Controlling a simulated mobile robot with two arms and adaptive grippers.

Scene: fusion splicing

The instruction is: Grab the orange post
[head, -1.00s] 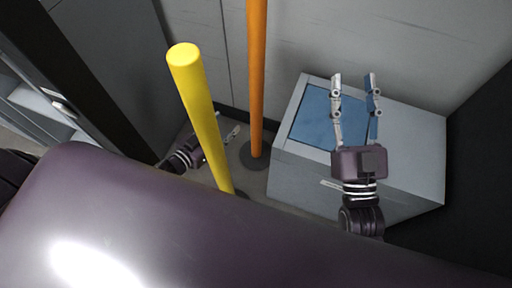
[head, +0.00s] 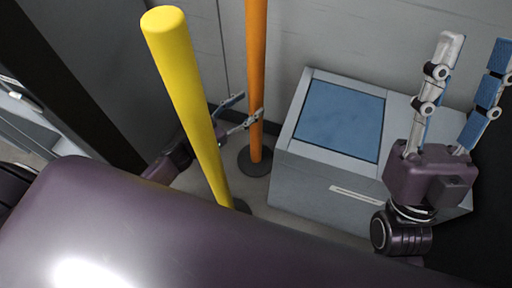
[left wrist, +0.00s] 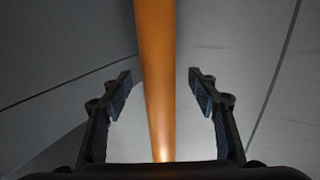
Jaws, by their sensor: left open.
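The orange post (head: 256,60) stands upright on a dark round base (head: 254,163) near the back wall in the head view. My left gripper (head: 250,107) is open beside the post, partly hidden behind the yellow post. In the left wrist view the orange post (left wrist: 155,70) runs vertically between my two open fingers, with a gap on either side. I cannot tell how deep it sits between them. My right gripper (head: 475,75) is open and empty at the right, its fingers pointing up.
A yellow post (head: 185,95) stands in front of my left gripper. A grey box (head: 300,185) with a blue panel (head: 340,118) on top stands right of the orange post. A dark-edged cabinet is at the left. A grey wall closes off the back.

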